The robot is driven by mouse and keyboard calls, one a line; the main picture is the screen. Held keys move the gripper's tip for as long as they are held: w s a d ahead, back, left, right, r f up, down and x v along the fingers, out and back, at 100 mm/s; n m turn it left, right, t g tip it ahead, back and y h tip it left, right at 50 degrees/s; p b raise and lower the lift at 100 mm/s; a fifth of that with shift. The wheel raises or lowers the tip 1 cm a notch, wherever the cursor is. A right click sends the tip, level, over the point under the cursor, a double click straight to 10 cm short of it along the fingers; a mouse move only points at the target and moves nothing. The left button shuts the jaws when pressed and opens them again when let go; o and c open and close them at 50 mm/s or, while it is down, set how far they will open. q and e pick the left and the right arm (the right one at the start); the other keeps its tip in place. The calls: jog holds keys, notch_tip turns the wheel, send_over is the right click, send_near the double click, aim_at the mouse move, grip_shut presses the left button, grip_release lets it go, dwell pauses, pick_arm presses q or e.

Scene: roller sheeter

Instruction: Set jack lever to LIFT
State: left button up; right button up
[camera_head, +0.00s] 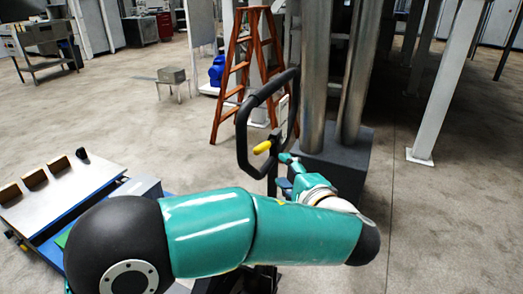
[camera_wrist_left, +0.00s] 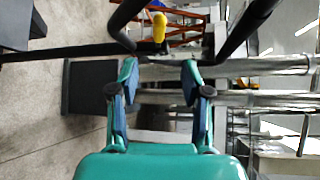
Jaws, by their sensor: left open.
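The jack lever's yellow grip (camera_head: 262,147) sits within the black loop handle (camera_head: 242,128) of the jack, near the picture's middle. My left gripper (camera_head: 284,171) is open and empty, just right of and slightly below the yellow grip. In the left wrist view the two fingers (camera_wrist_left: 159,76) are spread apart, with the yellow grip (camera_wrist_left: 159,28) beyond their tips and the black loop handle (camera_wrist_left: 125,22) around it. The fingers appear apart from the grip. Any lever position marking is too small to read. My right gripper is not in view.
Thick metal columns on a dark base (camera_head: 338,165) stand just behind and right of the handle. An orange stepladder (camera_head: 235,88) stands behind. A flat cart with wooden blocks (camera_head: 62,190) is at the left. Open floor (camera_head: 440,220) lies at the right.

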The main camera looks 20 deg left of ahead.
aim_at(264, 151)
pick_arm(q)
jog(key=p+x, duration=0.3)
jog(key=x, duration=1.2)
jog(key=shift+w+f, duration=0.1)
jog(key=shift+f, duration=0.1)
grip_shut()
